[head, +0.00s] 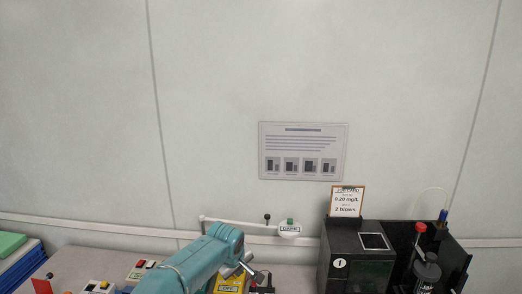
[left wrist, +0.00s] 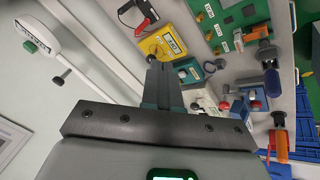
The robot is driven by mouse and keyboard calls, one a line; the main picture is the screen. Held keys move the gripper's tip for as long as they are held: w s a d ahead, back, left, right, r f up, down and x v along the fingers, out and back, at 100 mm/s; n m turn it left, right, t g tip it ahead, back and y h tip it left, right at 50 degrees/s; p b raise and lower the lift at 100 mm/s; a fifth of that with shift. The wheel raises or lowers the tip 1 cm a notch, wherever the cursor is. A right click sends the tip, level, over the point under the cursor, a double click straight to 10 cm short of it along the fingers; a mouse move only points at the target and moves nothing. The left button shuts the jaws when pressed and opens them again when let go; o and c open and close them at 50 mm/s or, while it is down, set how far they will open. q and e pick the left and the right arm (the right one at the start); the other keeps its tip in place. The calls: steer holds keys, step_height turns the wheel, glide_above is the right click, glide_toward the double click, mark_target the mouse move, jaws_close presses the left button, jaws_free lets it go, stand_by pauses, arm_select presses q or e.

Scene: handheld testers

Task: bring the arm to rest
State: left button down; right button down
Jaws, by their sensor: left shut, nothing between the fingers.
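My left arm, teal, comes in at the bottom of the head view, and its gripper (head: 247,270) points right above the bench. In the left wrist view the two dark fingers of the left gripper (left wrist: 163,85) are together with nothing between them. Past the fingertips lie a yellow tester (left wrist: 162,42) and a teal tester (left wrist: 187,72). The yellow tester (head: 229,285) is partly hidden behind the arm in the head view. My right gripper is in neither view.
A black box (head: 340,270) marked 1, with a card on top, stands at the right beside dark bottles (head: 426,272). A white arm with a round labelled end (head: 289,229) reaches out behind the gripper. Switch boxes (head: 141,270) and blue and green trays (head: 20,262) are at left.

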arm_select(q)
steer(key=s+a+f+g+h, duration=0.1)
steer(key=s+a+f+g, duration=0.25)
steer(key=s+f, duration=0.65)
steer(key=s+a+f+g+h, duration=0.15)
steer(key=s+a+f, duration=0.25)
steer(key=s+f, duration=0.65)
steer(key=s+d+f+m, duration=0.1)
steer(key=s+f+m, duration=0.1)
steer(key=s, duration=0.8)
steer(key=s+d+f+m+b, duration=0.1)
steer(key=s+f+m, duration=0.2)
steer(key=s, duration=0.7)
steer(key=shift+f+m+h, duration=0.3)
steer(key=shift+f+h, duration=0.05)
steer(key=shift+f, duration=0.1)
